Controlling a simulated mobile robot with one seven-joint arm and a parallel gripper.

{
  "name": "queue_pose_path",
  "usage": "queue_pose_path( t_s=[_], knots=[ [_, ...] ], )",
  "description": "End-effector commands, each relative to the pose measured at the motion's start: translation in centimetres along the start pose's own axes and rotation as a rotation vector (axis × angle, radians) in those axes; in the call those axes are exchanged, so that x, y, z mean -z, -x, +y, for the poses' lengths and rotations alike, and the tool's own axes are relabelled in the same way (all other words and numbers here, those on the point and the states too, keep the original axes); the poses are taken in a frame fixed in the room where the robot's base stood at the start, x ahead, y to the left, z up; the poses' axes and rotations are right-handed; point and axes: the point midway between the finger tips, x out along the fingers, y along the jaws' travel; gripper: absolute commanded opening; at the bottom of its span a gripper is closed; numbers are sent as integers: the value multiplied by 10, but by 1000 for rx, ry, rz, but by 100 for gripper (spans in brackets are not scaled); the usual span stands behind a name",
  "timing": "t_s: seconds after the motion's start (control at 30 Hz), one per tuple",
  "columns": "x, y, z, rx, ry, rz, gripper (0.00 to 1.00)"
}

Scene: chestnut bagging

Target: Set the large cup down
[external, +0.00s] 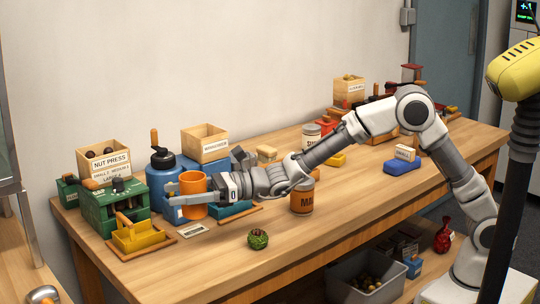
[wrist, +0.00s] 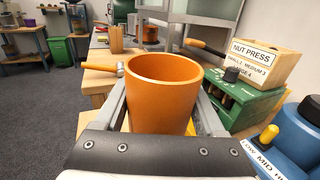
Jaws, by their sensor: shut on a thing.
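The large cup (external: 193,193) is orange and upright. My gripper (external: 188,197) is shut on it near the left part of the wooden workbench (external: 340,218). In the wrist view the cup (wrist: 163,88) stands between the two fingers, its open rim facing up and its inside empty. Its bottom is hidden by my gripper in the wrist view. I cannot tell whether it touches the bench or hangs a little above it.
A green nut press (external: 108,208) with a yellow tray (external: 135,235) stands left of the cup. A small label plate (external: 195,231) lies in front. A green spiky ball (external: 258,239) and a brown jar (external: 302,198) are to the right.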

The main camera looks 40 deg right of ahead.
Motion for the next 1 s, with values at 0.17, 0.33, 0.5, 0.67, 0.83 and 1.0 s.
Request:
queue_pose_path(
  t_s=[0.17, 0.33, 0.5, 0.67, 0.83, 1.0],
  knots=[
    [29, -28, 32, -6, 0, 1, 14],
    [51, -53, 59, -5, 1, 1, 14],
    [60, -67, 73, -2, 1, -1, 14],
    [69, -69, 75, -1, 2, 1, 14],
    [95, -69, 76, -1, 1, 2, 14],
    [102, -69, 75, -1, 1, -1, 14]
  ],
)
